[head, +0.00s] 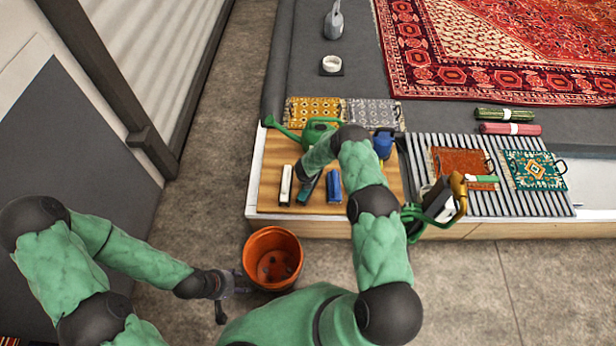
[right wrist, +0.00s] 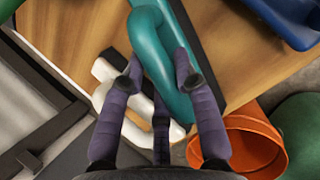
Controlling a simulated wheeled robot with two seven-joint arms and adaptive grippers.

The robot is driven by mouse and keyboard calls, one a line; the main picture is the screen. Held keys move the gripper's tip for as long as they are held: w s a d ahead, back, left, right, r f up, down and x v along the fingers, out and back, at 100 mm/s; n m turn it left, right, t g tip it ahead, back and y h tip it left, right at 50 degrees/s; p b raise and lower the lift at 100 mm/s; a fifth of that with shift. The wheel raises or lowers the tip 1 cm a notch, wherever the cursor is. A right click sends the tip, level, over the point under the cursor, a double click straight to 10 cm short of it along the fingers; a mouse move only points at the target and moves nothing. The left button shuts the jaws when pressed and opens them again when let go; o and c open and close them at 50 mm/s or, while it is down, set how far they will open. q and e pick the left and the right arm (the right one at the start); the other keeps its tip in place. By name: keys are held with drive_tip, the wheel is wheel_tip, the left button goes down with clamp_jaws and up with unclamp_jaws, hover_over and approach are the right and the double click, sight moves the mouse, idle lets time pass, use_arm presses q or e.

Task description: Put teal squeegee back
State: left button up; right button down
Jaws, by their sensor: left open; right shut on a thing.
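The teal squeegee (head: 308,190) is over the wooden board (head: 263,195), between a white squeegee (head: 286,185) and a blue one (head: 334,187). In the right wrist view the purple fingers of my right gripper (right wrist: 162,82) are closed around the looped handle of the teal squeegee (right wrist: 150,40). I cannot tell whether the squeegee touches the board. In the head view my right forearm hides most of that grip. My left gripper (head: 232,285) is open and empty, low beside the orange bucket (head: 272,238).
A green watering can (head: 318,134) and a blue jug (head: 383,143) stand behind the squeegees. Another green can (head: 432,215) is right of my right arm. A slatted rack (head: 487,203) holds small rug pieces. Bare floor lies in front.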

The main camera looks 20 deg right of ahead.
drive_tip(key=shift+f+b, duration=0.45)
drive_tip(key=shift+f, duration=0.1)
drive_tip(key=c, duration=0.9)
unclamp_jaws()
drive_tip(key=shift+o, duration=0.2)
drive_tip(key=shift+r, duration=0.15)
drive_tip(key=v, duration=1.1)
drive_tip(key=shift+r, duration=0.35)
drive_tip(key=shift+s+a, duration=0.1)
drive_tip(key=shift+a, duration=0.05)
